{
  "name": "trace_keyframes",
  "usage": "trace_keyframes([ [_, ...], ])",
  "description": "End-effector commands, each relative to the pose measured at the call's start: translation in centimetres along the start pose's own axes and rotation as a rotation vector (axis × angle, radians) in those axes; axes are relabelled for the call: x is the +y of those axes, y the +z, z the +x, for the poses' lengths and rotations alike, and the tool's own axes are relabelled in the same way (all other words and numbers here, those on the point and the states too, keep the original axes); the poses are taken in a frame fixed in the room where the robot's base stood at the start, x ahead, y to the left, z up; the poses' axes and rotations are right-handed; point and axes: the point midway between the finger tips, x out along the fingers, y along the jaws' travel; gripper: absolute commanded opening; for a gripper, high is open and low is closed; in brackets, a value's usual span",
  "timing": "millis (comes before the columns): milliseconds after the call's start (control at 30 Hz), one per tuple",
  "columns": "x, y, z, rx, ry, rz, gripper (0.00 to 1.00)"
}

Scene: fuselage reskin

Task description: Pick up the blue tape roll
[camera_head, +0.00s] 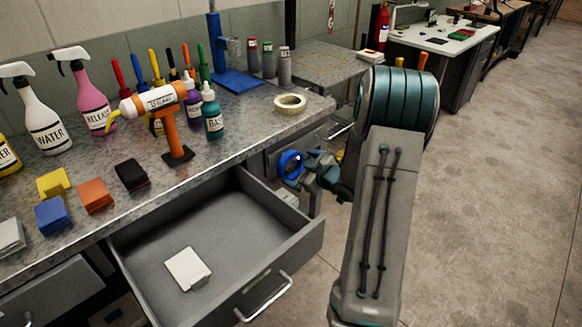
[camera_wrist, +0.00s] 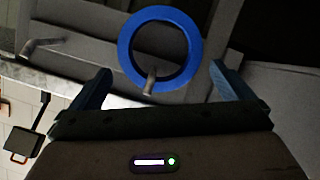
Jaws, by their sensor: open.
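The blue tape roll (camera_head: 281,164) is a ring on the right of the bench's drawer area in the head view, below the bench top. In the wrist view the blue tape roll (camera_wrist: 127,50) faces the camera, with a metal handle-like bar showing in its hole. What supports the roll cannot be told. My gripper (camera_head: 308,166) is just right of the roll in the head view. In the wrist view my gripper (camera_wrist: 160,74) has its fingers apart, with the roll beyond and between the tips. No grip on it shows.
An open drawer (camera_head: 226,215) with a white block (camera_head: 188,269) juts out left of my gripper. The bench top above carries a cream tape roll (camera_head: 277,103), bottles, an orange-handled tool (camera_head: 170,129) and colored blocks. The floor (camera_head: 490,190) at the right is clear.

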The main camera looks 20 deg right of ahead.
Motion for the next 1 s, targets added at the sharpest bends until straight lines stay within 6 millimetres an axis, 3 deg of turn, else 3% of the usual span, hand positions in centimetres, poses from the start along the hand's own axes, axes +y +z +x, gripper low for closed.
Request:
trace_keyframes([
  [400,-0.1,-0.4,4.9,-0.001,-0.002,-0.001,1.00],
  [700,-0.1,-0.4,5.5,-0.001,0.001,-0.001,1.00],
  [733,-0.1,-0.4,5.5,-0.001,0.001,0.000,0.97],
  [867,-0.1,-0.4,5.5,-0.001,0.001,0.000,0.62],
  [1000,0.0,-0.4,5.5,-0.001,0.001,-0.001,0.62],
])
